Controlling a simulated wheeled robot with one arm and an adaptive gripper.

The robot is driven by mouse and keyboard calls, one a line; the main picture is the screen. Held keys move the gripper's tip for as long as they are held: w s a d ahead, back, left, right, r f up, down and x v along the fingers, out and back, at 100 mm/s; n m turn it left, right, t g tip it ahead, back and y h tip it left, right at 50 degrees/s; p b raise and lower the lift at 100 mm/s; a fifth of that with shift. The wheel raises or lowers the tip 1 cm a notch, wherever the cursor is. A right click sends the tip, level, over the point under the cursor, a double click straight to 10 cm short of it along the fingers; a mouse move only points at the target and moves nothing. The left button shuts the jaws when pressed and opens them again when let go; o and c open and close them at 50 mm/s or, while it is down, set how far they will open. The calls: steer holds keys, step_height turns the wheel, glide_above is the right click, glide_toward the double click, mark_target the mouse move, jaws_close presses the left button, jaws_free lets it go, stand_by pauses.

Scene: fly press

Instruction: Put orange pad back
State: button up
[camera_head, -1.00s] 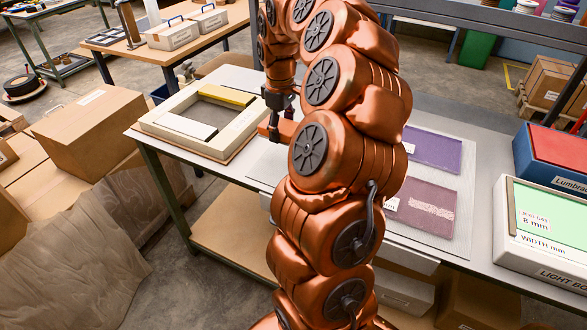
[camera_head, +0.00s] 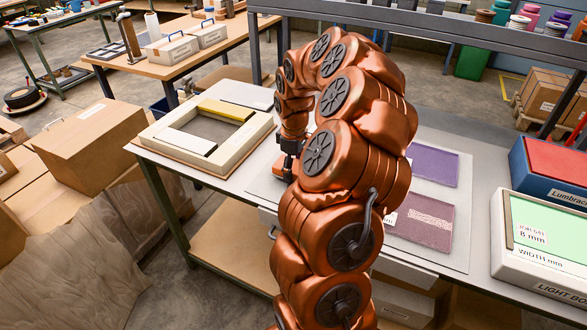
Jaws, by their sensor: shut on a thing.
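The orange pad (camera_head: 285,168) shows only in part, low over the grey worktable at the left edge of my arm. My gripper (camera_head: 289,156) is shut on it. My arm hides most of the gripper and the pad's right side, and I cannot tell whether the pad touches the surface. Left of them lies a cream frame (camera_head: 163,138) with a yellow strip (camera_head: 225,109) along its far inner side and a white strip (camera_head: 190,143) along its near inner side.
A purple panel (camera_head: 434,165) and a mauve panel (camera_head: 420,219) lie right of my arm. A light box (camera_head: 545,275) and a blue box with a red top (camera_head: 552,170) stand at the table's right. Cardboard boxes (camera_head: 88,148) stand left of the table.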

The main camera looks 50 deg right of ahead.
mark_target(294, 165)
steer(key=shift+f, duration=0.5)
steer(key=shift+f, duration=0.15)
steer(key=o, duration=1.1)
step_height(294, 165, up, 11)
steer(key=shift+b, duration=1.1)
steer(key=shift+r, duration=0.65)
